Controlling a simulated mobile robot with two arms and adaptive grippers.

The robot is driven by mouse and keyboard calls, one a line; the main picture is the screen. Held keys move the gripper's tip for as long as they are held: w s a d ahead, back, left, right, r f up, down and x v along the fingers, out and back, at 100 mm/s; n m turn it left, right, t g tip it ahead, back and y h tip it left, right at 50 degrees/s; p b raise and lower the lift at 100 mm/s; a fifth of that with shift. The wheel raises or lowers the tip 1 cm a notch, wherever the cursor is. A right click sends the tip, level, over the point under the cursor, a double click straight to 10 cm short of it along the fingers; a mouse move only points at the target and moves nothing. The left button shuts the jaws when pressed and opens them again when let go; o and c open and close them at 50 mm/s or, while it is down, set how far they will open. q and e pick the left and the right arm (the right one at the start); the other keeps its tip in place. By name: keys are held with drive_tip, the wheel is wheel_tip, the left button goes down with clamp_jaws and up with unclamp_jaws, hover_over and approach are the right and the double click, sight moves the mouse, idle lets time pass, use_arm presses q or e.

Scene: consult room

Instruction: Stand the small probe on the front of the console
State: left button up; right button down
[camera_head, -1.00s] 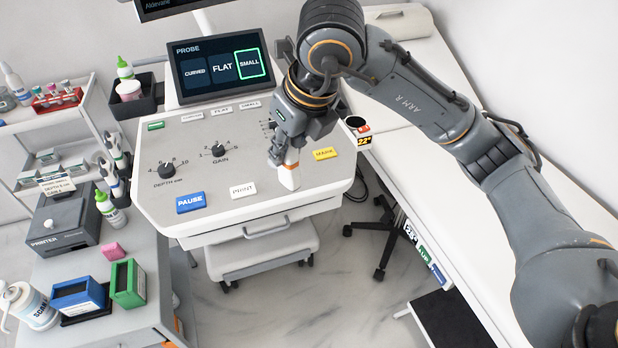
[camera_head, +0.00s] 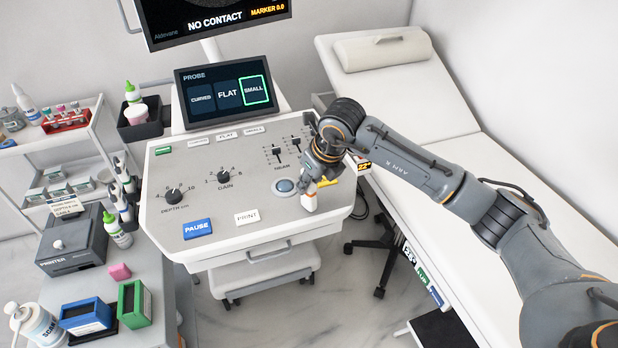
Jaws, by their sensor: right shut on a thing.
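The console (camera_head: 300,226) is a white-edged grey panel with knobs, sliders and keys. The small probe (camera_head: 309,201), white with an orange band, stands about upright at the console's front right. My right gripper (camera_head: 311,183) is shut on its upper end, coming down from above. Whether the probe's lower end touches the panel I cannot tell for sure. The touch screen (camera_head: 228,93) behind the console has SMALL framed in green. My left gripper is not in view.
The trackball (camera_head: 285,187) and yellow key (camera_head: 330,181) are close to the gripper. The PAUSE key (camera_head: 198,228) and PRINT key (camera_head: 247,217) lie to the left. The exam couch (camera_head: 505,205) is at the right. A side table (camera_head: 86,284) holds a printer and small boxes.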

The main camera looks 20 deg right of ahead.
drive_tip(key=shift+f, duration=0.2)
drive_tip(key=shift+f+b, duration=0.2)
drive_tip(key=shift+b, duration=0.1)
drive_tip(key=c, duration=1.1)
unclamp_jaws()
drive_tip(key=shift+c, duration=0.2)
drive_tip(key=shift+r+p, duration=0.25)
drive_tip(key=shift+p, duration=0.05)
drive_tip(key=b+v, duration=0.2)
drive_tip(key=v, duration=1)
